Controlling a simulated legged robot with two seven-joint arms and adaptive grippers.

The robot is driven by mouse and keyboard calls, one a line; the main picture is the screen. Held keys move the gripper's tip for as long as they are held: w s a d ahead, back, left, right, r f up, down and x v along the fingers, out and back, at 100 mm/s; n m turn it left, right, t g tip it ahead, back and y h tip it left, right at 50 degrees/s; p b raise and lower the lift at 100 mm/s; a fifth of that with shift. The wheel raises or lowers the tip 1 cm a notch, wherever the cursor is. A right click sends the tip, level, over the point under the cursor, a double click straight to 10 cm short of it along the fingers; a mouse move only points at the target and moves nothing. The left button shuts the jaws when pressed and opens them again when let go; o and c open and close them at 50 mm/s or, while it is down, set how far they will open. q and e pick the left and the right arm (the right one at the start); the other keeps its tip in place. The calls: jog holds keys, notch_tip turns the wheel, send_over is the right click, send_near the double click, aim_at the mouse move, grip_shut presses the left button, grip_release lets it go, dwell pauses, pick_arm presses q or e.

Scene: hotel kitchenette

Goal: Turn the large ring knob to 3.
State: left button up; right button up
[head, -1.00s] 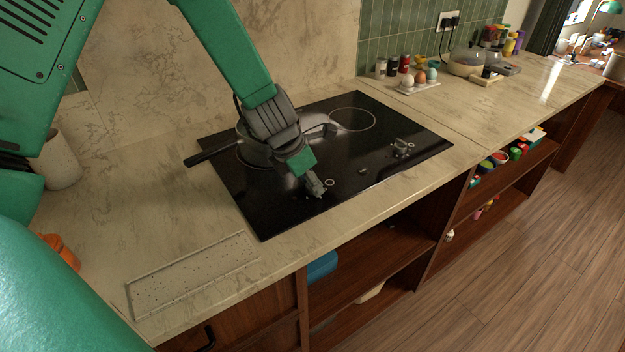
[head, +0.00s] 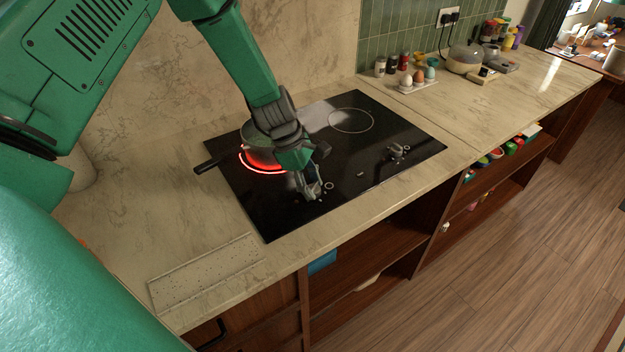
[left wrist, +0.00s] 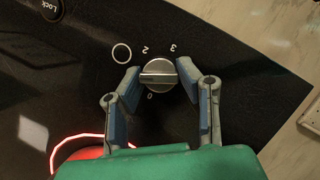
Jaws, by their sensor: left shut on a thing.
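A dark line crosses the knob face and seems to point left, between 0 and 2. My left gripper (left wrist: 160,86) is shut on the knob, one finger on each side; it also shows at the cooktop's front in the head view (head: 311,190). There the gripper mostly hides the knob. My right gripper is not in view.
A dark pan (head: 262,152) with its handle to the left stands on a burner glowing red (head: 262,171), close to my left arm. A second knob (head: 397,151) is at the right. Egg cups (head: 418,78) and jars stand behind on the counter.

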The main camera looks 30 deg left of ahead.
pick_arm(q)
jog(key=m+g, duration=0.1)
jog(key=m, duration=0.2)
jog(key=m+g, duration=0.1)
jog(key=m, duration=0.2)
jog(key=shift+w+a+f+m+g, duration=0.1)
jog(key=shift+w+f+m+g, duration=0.05)
jog(key=shift+m+g, duration=0.15)
jog(key=m+g, duration=0.1)
jog(key=m, duration=0.2)
jog(key=m+g+y, duration=0.1)
jog(key=m, duration=0.2)
jog(key=shift+w+y, duration=0.15)
jog(key=shift+y, duration=0.15)
jog(key=m, duration=0.2)
jog(key=m+y, duration=0.1)
jog(key=m, duration=0.1)
jog(key=m+g+y+b, duration=0.1)
jog(key=m, duration=0.1)
jog(key=shift+w+d+m, duration=0.1)
jog(key=shift+d+m, duration=0.2)
jog(key=m+y, duration=0.2)
jog(key=m, duration=0.3)
jog(key=shift+d+m, duration=0.15)
jog(key=shift+m, duration=0.25)
jog(key=shift+m+y, duration=0.3)
jog(key=o, duration=1.1)
jog(key=shift+w, duration=0.1)
jog(key=shift+p, duration=0.3)
